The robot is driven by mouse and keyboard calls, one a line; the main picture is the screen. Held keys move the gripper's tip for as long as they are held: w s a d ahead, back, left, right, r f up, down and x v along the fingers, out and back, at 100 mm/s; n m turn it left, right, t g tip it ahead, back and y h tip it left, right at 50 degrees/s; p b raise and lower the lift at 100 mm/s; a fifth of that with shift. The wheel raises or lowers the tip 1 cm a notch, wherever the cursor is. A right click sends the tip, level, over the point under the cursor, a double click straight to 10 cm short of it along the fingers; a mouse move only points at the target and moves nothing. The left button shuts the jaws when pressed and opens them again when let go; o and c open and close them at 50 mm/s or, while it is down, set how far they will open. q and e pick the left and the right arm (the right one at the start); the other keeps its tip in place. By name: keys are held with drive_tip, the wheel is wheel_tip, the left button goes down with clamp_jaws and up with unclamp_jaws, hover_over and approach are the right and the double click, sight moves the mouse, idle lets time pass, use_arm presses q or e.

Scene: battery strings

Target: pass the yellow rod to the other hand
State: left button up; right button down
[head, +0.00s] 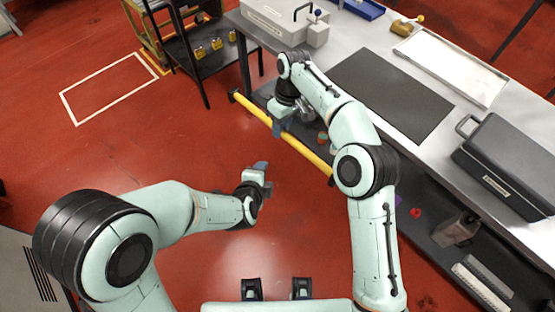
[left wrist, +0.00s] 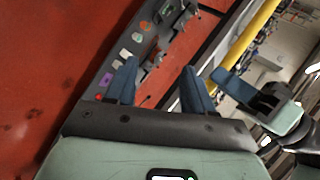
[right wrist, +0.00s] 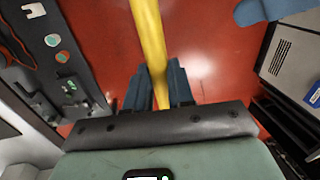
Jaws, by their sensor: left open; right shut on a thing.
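The yellow rod (head: 300,146) hangs slanted above the floor in front of the workbench, with a dark cap at its far left end. My right gripper (head: 281,127) is shut on it between its ends; in the right wrist view the rod (right wrist: 149,40) runs between the blue fingers (right wrist: 160,88). My left gripper (head: 264,172) is open and empty, a short way nearer than the rod and not touching it. In the left wrist view its fingers (left wrist: 160,85) stand apart, with the rod (left wrist: 252,35) off to the upper right.
The grey workbench (head: 345,52) carries a dark mat (head: 390,95), a white tray (head: 450,65) and a black case (head: 508,163). A lower shelf (head: 425,220) holds small parts. A dark rack (head: 205,60) stands at the back left. The red floor at left is clear.

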sight(290, 142)
use_arm(q)
drive_tip(key=d+r+m+t+h, duration=0.2)
drive_tip(key=d+r+m, duration=0.25)
drive_tip(key=r, duration=0.45)
drive_tip(key=shift+m, duration=0.35)
drive_tip(key=x, duration=1.1)
drive_tip(key=shift+w+d+f, duration=0.1)
drive_tip(key=shift+f, duration=0.2)
clamp_jaws()
use_arm(e)
drive_tip(key=c, duration=0.9)
unclamp_jaws()
use_arm(q)
drive_tip(key=shift+r, duration=0.1)
